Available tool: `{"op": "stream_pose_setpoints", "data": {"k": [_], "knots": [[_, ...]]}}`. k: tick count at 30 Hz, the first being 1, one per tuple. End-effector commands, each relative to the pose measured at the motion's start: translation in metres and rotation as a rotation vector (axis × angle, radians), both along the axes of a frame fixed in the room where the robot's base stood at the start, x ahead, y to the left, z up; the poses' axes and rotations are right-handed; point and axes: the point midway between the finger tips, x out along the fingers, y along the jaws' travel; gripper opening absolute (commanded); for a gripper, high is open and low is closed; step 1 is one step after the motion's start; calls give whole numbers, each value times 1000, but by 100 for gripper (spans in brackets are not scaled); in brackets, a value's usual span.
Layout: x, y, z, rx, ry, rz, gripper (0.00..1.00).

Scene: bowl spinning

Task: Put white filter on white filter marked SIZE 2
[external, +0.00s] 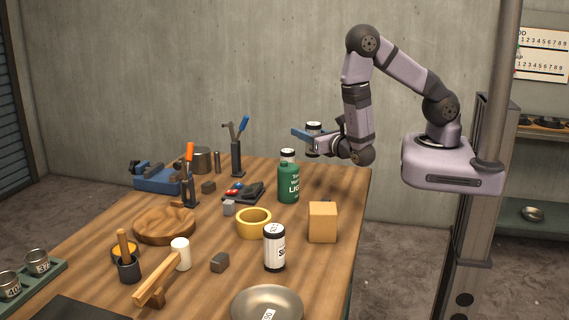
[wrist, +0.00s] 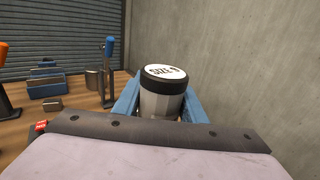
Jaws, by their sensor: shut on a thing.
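My gripper (external: 309,140) is shut on a white filter (external: 314,130), held upright in the air above the table's far right corner. In the wrist view this filter (wrist: 162,103) stands between the blue fingers, with a black rim and a white top marked SIZE and a digit I cannot read surely. Another white filter (external: 275,252) with a black rim stands upright at the table's front right; its side label begins with "SI", the rest hidden by its curve.
A wooden block (external: 322,222), yellow ring (external: 253,222) and metal bowl (external: 267,305) surround the front filter. A wooden bowl (external: 164,226), white cylinder (external: 181,254), mallet (external: 158,278) and orange-handled tool (external: 190,175) stand further left. The table's right edge strip is clear.

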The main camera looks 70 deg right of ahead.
Motion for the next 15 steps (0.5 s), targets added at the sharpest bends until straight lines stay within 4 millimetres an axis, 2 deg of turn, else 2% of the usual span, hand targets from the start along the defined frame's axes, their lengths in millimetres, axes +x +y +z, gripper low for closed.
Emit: {"op": "stream_pose_setpoints", "data": {"k": [1, 8, 10, 15], "knots": [[9, 20, 9, 0, -3, 43, 13], [33, 106, 25, 1, -2, 209, 13], [41, 131, 18, 4, -7, 245, 13], [55, 196, 21, 4, -8, 329, 13]]}}
